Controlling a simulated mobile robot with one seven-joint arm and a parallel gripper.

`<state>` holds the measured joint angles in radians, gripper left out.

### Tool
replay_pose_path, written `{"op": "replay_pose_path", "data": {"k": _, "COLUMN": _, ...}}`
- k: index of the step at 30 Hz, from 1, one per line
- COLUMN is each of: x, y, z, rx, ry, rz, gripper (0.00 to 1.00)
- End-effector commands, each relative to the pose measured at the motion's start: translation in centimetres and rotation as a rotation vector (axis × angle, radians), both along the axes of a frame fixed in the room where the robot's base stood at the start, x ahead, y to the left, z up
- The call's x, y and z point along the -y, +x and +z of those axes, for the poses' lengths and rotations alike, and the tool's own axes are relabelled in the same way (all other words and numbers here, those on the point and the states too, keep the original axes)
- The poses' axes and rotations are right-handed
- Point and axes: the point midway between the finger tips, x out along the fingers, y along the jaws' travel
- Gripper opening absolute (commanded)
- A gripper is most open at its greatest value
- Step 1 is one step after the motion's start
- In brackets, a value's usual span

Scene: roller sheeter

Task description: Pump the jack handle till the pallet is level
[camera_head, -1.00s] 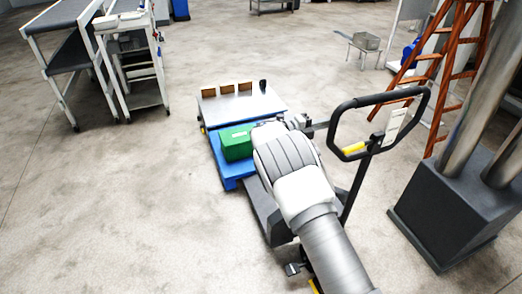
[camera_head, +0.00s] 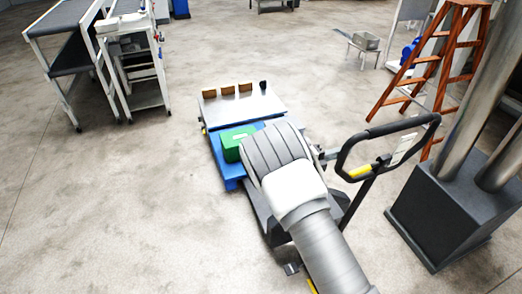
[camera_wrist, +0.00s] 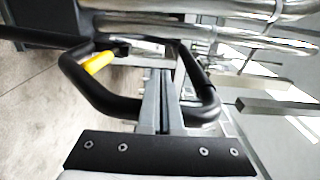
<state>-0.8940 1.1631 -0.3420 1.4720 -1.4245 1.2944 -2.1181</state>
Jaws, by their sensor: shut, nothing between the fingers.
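The jack handle (camera_head: 432,120) is a black loop with a yellow lever (camera_head: 360,171), leaning to the right on its shaft. The blue pallet (camera_head: 229,170) sits on the jack's forks, with a green box (camera_head: 232,149) and a silver plate on it. I cannot tell its exact tilt. My arm hides part of the jack. In the wrist view my gripper (camera_wrist: 163,72) is shut and empty. Its fingers lie across the handle loop, which curves around on both sides (camera_wrist: 207,110). I cannot tell whether they touch it. In the head view my arm mostly hides the gripper.
A dark pedestal (camera_head: 452,220) with metal columns stands close on the right. An orange ladder (camera_head: 425,75) is behind the handle. A white-framed conveyor and cart (camera_head: 135,75) stand at the left back. The floor left of the pallet is clear.

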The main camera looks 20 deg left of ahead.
Motion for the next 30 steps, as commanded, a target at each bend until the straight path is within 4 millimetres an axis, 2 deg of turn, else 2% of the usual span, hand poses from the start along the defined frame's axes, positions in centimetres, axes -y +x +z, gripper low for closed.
{"op": "replay_pose_path", "data": {"k": 4, "x": 1.4, "y": -1.3, "z": 0.1, "rx": -0.002, "ry": -0.002, "rz": -0.003, "gripper": 0.00}}
{"op": "replay_pose_path", "data": {"k": 14, "x": 1.6, "y": -1.5, "z": -0.1, "rx": 0.001, "ry": -0.001, "rz": -0.003, "gripper": 0.00}}
{"op": "replay_pose_path", "data": {"k": 24, "x": 5.1, "y": -5.1, "z": -0.7, "rx": -0.001, "ry": -0.004, "rz": -0.004, "gripper": 0.00}}
{"op": "replay_pose_path", "data": {"k": 30, "x": 5.6, "y": -5.5, "z": -0.8, "rx": 0.001, "ry": -0.001, "rz": -0.003, "gripper": 0.00}}
